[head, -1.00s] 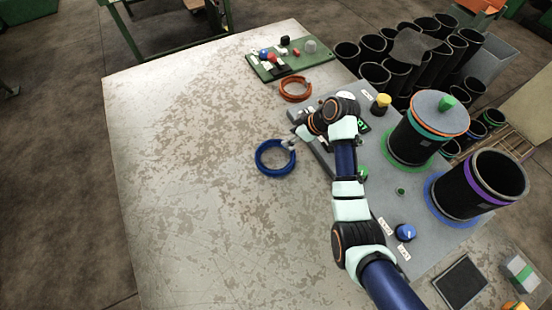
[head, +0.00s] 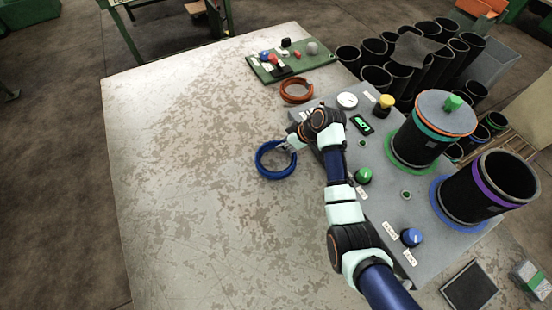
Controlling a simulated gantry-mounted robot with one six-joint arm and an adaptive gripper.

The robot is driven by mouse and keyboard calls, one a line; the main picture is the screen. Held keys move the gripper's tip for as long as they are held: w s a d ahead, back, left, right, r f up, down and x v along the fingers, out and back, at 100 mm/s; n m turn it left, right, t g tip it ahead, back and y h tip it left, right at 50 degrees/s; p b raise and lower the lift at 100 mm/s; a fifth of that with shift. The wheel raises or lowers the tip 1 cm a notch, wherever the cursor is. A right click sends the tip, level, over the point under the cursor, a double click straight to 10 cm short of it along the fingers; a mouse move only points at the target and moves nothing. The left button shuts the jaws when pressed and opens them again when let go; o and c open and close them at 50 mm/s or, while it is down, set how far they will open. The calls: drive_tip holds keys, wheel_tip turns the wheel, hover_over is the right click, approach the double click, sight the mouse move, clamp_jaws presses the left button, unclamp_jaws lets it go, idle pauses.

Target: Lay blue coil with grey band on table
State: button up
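The blue coil (head: 262,171) is a ring of several turns in the head view, over the middle right of the worn table (head: 190,150). I cannot tell whether it touches the table or hangs just above it. My gripper (head: 288,147) is at the coil's upper right edge, reaching in from the right. Its fingers are small and overlap the coil there, so their opening and any grip are unclear. The grey band is not distinct from the pale fingertips.
An orange coil (head: 296,97) lies behind, near a green board (head: 318,61) with small parts. To the right, a grey panel (head: 383,190) carries knobs, a display and two black cylinders (head: 487,187). Several black sleeves (head: 376,78) stand beyond. The table's left side is clear.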

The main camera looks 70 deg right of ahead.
clamp_jaws()
wheel_tip(320, 180, up, 20)
drive_tip(key=p, duration=0.5)
drive_tip(key=shift+p, duration=0.3)
